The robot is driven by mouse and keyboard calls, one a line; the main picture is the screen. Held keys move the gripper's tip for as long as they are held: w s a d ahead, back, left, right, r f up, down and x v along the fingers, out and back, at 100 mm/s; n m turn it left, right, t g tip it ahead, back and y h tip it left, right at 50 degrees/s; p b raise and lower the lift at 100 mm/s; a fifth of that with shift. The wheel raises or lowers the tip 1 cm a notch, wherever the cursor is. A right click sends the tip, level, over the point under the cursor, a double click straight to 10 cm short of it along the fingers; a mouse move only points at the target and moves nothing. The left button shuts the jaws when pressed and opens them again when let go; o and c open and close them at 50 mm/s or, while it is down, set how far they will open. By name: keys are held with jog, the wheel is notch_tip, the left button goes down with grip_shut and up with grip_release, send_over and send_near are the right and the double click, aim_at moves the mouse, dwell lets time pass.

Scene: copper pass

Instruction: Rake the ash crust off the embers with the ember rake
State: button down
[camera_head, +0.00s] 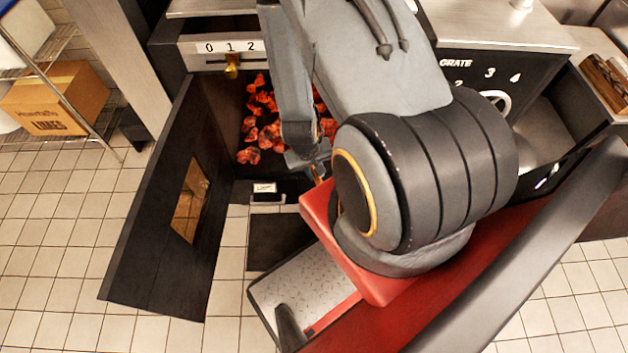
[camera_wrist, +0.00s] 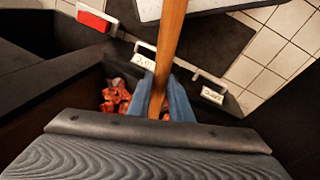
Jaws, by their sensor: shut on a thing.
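My gripper (camera_head: 314,160) is at the front of the open firebox, partly hidden by my arm. In the wrist view my gripper (camera_wrist: 166,98) is shut on the wooden handle of the ember rake (camera_wrist: 170,45). The handle runs from the top of that view down between the fingers; the rake's head is hidden. Glowing orange-red embers (camera_head: 262,126) with dark grey patches lie in the firebox, left of and beyond the gripper. They also show in the wrist view (camera_wrist: 114,98), left of the fingers. I cannot make out a separate ash crust.
The firebox door (camera_head: 150,225) stands open at the left. A panel numbered 0 1 2 with a brass knob (camera_head: 232,65) is above the opening. A grate dial panel (camera_head: 490,85) is at the right. A cardboard box (camera_head: 55,98) sits on a shelf. Tiled floor at left is clear.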

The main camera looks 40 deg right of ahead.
jog(key=shift+w+d+b, duration=0.15)
jog(key=shift+w+d, duration=0.4)
jog(key=shift+w, duration=0.25)
jog(key=shift+w+d+b, duration=0.1)
jog(key=shift+w+d, duration=0.4)
jog(key=shift+w, duration=0.3)
jog(key=shift+w+d+b, duration=0.15)
jog(key=shift+w+d, duration=0.4)
jog(key=shift+w, duration=0.25)
jog(key=shift+a+b+x, duration=0.15)
jog(key=shift+b+x, duration=0.3)
jog(key=shift+x, duration=0.3)
jog(key=shift+a+b+x, duration=0.15)
jog(key=shift+b+x, duration=0.25)
jog(key=shift+x, duration=0.35)
jog(key=shift+s+f, duration=0.1)
jog(key=shift+s, duration=0.05)
jog(key=s+a+p, duration=0.4)
jog(key=s+a, duration=0.4)
jog(key=s, duration=0.4)
jog(key=shift+s+a+p, duration=0.2)
jog(key=shift+a+p, duration=0.05)
jog(key=shift+p, duration=0.05)
jog(key=shift+f, duration=0.15)
jog(key=p+v, duration=0.2)
jog(key=v, duration=0.1)
jog(key=shift+w+d, duration=0.1)
jog(key=shift+d, duration=0.25)
